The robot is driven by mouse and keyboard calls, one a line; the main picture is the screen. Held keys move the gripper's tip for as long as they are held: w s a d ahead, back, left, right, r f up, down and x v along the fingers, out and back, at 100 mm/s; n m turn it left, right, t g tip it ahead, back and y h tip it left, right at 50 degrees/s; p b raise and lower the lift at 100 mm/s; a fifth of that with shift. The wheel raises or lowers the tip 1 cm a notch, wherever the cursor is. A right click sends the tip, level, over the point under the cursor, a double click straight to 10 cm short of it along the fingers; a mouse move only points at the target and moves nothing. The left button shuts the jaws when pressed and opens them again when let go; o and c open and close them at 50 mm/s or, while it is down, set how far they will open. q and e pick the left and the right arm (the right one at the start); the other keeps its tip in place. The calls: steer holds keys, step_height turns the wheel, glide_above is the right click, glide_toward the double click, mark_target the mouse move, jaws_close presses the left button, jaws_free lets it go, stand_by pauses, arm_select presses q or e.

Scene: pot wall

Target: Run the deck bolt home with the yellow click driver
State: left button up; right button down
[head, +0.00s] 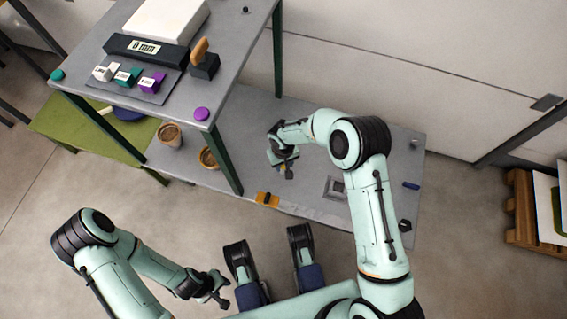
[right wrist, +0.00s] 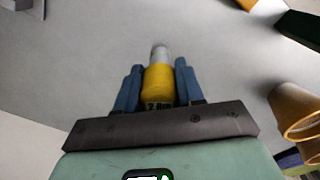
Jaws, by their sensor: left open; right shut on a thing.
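The yellow click driver (right wrist: 158,84) is held between the blue fingers of my right gripper (right wrist: 157,72) in the right wrist view. Its grey tip points away from the palm, over grey surface. In the head view my right gripper (head: 286,170) hangs above the lower grey table (head: 308,200), mostly hiding the driver. A grey square fixture (head: 335,187) with a dark centre lies to its right; I cannot tell whether the deck bolt is there. My left gripper (head: 214,288) is open and empty, low over the floor, left of my base.
An orange block (head: 267,199) sits at the lower table's front edge. Terracotta pots (head: 170,134) stand left of a green table leg (head: 223,160). The raised shelf (head: 90,75) carries labelled blocks. A blue item (head: 411,185) and a dark knob (head: 405,225) lie at right.

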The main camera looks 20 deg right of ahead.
steer(key=shift+r+p, duration=1.8)
steer(key=shift+r, duration=1.35)
